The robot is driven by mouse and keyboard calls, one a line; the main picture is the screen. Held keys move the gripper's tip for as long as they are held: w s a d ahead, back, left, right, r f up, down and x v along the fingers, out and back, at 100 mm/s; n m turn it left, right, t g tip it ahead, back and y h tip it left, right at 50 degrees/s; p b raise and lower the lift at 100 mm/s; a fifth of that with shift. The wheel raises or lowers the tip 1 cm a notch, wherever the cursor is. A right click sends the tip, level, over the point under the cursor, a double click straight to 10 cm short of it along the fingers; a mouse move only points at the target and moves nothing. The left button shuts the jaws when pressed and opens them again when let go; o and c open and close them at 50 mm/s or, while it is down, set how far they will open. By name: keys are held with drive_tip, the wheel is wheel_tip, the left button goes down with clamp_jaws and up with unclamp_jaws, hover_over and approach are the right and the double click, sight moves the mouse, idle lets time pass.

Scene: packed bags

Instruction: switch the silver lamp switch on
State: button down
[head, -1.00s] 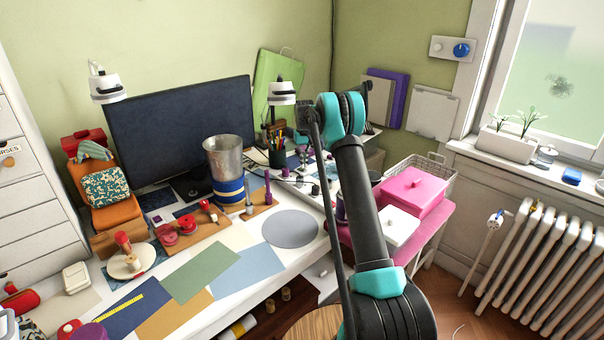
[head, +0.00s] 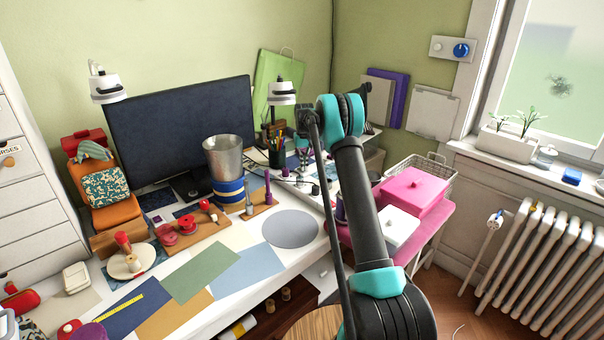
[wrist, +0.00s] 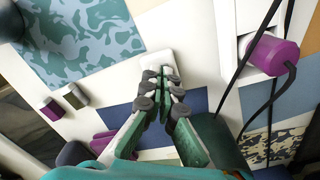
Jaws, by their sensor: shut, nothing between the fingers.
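My gripper (wrist: 163,76) shows in the wrist view with its grey-padded green fingers together and nothing between them. The fingertips are over or against a small whitish block (wrist: 153,62) on the white desk surface. I cannot tell whether they touch it. In the head view my gripper is mostly hidden behind my arm, at the right end of the desk. One white desk lamp (head: 281,93) stands near there, and another white lamp (head: 107,88) is at the left of the monitor. I cannot make out for certain which part is the silver lamp switch, nor its state.
A purple-capped item (wrist: 272,55) and dark cords are right of my fingers in the wrist view. A pencil cup (head: 277,155), a metal cup (head: 223,157) and purple bottles crowd the desk. A pink box (head: 414,190) stands to the right. A wall plate (head: 451,48) has two knobs.

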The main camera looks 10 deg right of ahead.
drive_tip(key=shift+f, duration=0.1)
drive_tip(key=shift+r, duration=3.5)
